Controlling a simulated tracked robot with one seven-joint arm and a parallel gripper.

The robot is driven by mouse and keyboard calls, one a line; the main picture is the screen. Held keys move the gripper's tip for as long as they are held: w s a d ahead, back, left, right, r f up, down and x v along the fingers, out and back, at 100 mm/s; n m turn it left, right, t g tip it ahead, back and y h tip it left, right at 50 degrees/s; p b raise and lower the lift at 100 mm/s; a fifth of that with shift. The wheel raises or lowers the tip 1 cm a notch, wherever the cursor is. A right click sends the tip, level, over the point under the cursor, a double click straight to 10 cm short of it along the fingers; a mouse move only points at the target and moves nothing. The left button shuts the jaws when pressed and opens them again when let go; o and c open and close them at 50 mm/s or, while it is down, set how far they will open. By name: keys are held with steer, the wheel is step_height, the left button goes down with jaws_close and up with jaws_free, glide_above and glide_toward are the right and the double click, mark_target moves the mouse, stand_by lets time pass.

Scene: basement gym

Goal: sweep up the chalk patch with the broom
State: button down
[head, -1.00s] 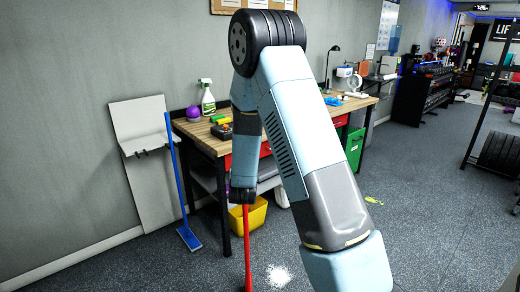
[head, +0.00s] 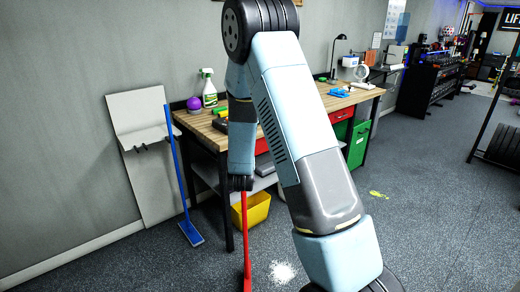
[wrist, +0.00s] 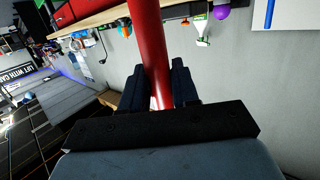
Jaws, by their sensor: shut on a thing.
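My gripper (head: 241,184) is shut on the red handle of the broom (head: 246,235). The handle hangs down close to upright, and its lower end runs to the bottom edge of the head view; the bristle head is not clearly visible. In the wrist view the two dark fingers of my gripper (wrist: 158,88) close around the red handle (wrist: 148,45). The chalk patch (head: 283,272) is a white powdery spot on the grey floor, just right of the handle's lower part in the head view.
A yellow-green splash (head: 378,194) marks the floor; open floor lies right.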

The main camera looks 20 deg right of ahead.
steer(key=s+d+r+n+y, duration=0.2)
steer(key=d+n+y, duration=0.4)
steer(key=y, duration=0.4)
steer(key=shift+s+d+r+n, duration=0.3)
steer(key=shift+r+n, duration=0.15)
steer(key=shift+n, duration=0.25)
steer(key=shift+s, duration=0.1)
steer(key=shift+f, duration=2.5)
